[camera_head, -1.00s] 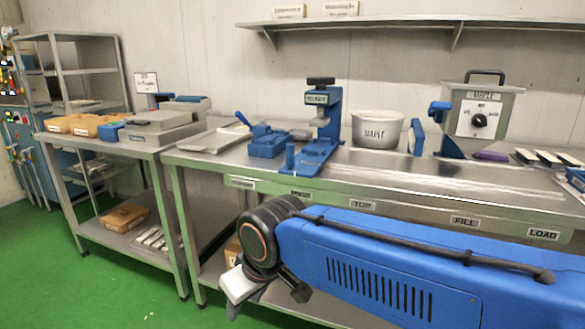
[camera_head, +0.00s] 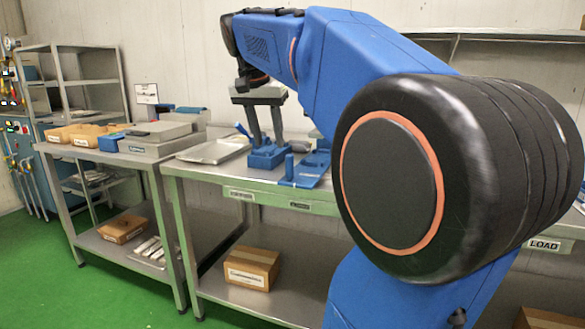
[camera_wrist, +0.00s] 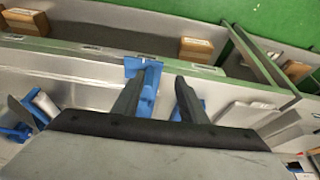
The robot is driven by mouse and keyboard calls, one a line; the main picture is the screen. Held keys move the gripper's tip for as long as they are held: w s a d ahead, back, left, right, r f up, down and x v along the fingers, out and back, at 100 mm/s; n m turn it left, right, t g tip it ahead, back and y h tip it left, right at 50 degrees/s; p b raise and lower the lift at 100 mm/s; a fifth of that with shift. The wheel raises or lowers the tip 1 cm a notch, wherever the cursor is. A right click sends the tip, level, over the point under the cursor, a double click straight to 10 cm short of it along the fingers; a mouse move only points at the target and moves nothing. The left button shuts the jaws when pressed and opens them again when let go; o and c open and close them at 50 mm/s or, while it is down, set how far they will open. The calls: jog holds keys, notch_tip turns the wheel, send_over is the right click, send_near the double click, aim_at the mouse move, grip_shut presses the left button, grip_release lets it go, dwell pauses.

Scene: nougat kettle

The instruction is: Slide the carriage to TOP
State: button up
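My gripper (camera_head: 265,140) points down over the bench with its two dark fingers apart, just above or behind a blue clamp-like block (camera_head: 268,157). In the wrist view the open fingers (camera_wrist: 157,82) straddle a blue part (camera_wrist: 150,88), with nothing visibly gripped. Whether they touch it, I cannot tell. A blue base plate with a short post (camera_head: 305,172) lies to the right of the block. My arm hides the bench beyond it, including the kettle and the TOP label. I cannot make out which part is the carriage. The LOAD label (camera_head: 543,244) shows on the bench's front edge.
A flat metal tray (camera_head: 213,152) lies left of the block. The side table (camera_head: 100,150) holds brown boxes and a grey machine. A cardboard box (camera_head: 252,268) sits on the bench's lower shelf. Green floor (camera_head: 95,300) is free in front.

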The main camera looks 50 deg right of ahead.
jog(key=w+d+r+m+g, duration=0.1)
jog(key=d+r+m, duration=0.2)
jog(key=d+r, duration=0.15)
jog(key=x, duration=1.2)
jog(key=d+x, duration=0.1)
jog(key=x, duration=0.5)
jog(key=shift+r, duration=0.15)
jog(key=shift+h, duration=0.3)
grip_shut()
